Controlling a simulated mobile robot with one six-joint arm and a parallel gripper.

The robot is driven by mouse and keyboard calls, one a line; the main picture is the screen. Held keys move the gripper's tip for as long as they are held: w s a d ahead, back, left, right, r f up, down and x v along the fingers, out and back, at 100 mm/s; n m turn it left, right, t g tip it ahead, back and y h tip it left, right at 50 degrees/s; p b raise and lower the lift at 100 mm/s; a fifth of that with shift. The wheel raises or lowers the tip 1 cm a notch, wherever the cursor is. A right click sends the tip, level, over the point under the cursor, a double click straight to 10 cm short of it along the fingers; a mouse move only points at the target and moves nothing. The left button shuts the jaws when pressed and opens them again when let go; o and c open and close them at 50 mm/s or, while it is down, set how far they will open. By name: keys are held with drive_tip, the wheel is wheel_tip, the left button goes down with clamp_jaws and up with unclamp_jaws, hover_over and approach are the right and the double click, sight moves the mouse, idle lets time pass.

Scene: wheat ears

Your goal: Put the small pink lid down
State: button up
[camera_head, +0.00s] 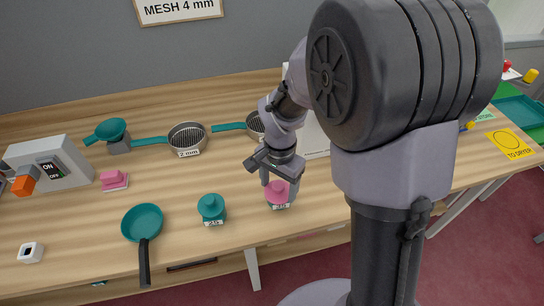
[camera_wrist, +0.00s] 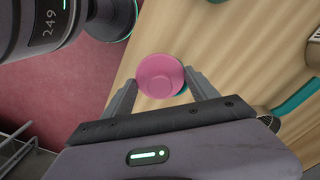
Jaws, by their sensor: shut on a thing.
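The small pink lid (camera_wrist: 160,74) is round and sits between the two fingertips of my gripper (camera_wrist: 160,82) in the wrist view. My gripper is shut on it. A sliver of teal shows just below the lid's edge there. In the head view my gripper (camera_head: 278,182) points down at the front of the table. The pink lid (camera_head: 278,193) shows under its fingers, over a jar with a white label. Whether the lid touches the jar is hard to tell.
A teal lidded jar (camera_head: 211,207) and a teal pan (camera_head: 142,223) stand left along the front. A sieve (camera_head: 187,138) is behind. Bare wood lies between them.

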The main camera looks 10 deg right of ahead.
sight(279, 183)
drive_tip(key=w, duration=0.1)
drive_tip(key=w+d, duration=0.1)
drive_tip(key=w, duration=0.1)
drive_tip(key=shift+w+f, duration=0.1)
drive_tip(key=shift+f, duration=0.1)
drive_tip(key=shift+w+d+f+b, duration=0.1)
drive_tip(key=shift+f+b, duration=0.65)
drive_tip(key=shift+f, duration=0.95)
drive_tip(key=shift+f, duration=0.25)
drive_tip(key=o, duration=1.3)
drive_tip(key=shift+r, duration=0.1)
drive_tip(key=shift+r, duration=0.1)
